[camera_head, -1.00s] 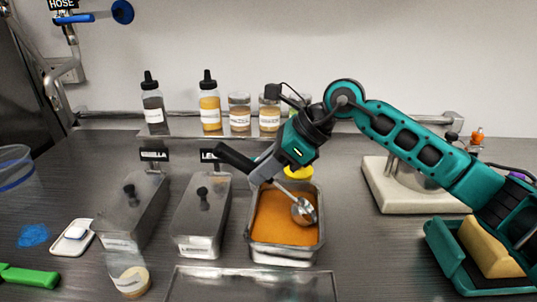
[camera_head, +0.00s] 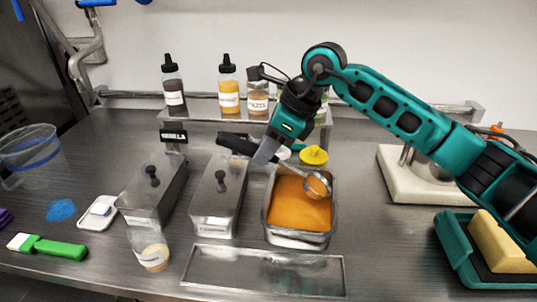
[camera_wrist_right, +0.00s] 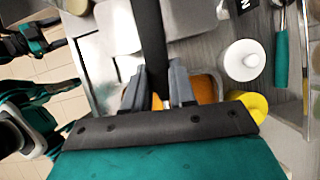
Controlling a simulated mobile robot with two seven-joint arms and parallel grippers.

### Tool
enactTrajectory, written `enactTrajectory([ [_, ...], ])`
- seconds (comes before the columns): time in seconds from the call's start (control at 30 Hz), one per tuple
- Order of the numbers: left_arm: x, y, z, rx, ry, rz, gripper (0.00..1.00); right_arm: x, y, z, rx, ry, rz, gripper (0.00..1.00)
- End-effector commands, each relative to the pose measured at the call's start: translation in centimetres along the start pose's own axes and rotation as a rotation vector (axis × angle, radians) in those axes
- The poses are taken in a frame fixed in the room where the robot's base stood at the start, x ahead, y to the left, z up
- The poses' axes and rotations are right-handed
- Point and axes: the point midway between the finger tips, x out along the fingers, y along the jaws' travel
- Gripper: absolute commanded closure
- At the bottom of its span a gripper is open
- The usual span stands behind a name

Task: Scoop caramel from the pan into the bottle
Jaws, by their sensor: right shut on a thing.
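The metal pan (camera_head: 267,222) of orange caramel (camera_head: 298,206) stands on the counter right of two lidded pans. My right gripper (camera_head: 266,150) is shut on the black handle of a scoop (camera_head: 236,145), left of and behind the pan. The scoop's round metal bowl (camera_head: 318,184) is over the pan's back right part and looks tan inside. I cannot tell whether it touches the caramel. In the right wrist view the dark handle (camera_wrist_right: 150,40) runs up from between the fingers (camera_wrist_right: 160,88). A clear bottle (camera_head: 148,240) with cream contents at its bottom stands front left. My left gripper is not in view.
A shallow metal tray (camera_head: 262,272) lies in front. Squeeze bottles (camera_head: 172,90) (camera_head: 229,90) stand on a back shelf. A yellow-topped item (camera_head: 314,156) is behind the pan. A teal tray with a sponge (camera_head: 498,245) is right.

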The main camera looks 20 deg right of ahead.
Motion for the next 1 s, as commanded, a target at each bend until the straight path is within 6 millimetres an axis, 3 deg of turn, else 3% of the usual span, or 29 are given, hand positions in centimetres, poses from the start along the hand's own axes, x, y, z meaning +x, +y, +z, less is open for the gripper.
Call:
enactTrajectory([
  [0.23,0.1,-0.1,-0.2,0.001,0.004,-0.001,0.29,-1.5,0.0,1.1,-0.002,-0.003,0.0,1.0],
  [0.6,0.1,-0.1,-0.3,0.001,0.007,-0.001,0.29,-0.3,0.0,3.2,-0.001,0.271,0.0,1.0],
  [1.0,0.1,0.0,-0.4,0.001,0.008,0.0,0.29,0.0,0.0,3.6,0.0,0.351,0.0,1.0],
])
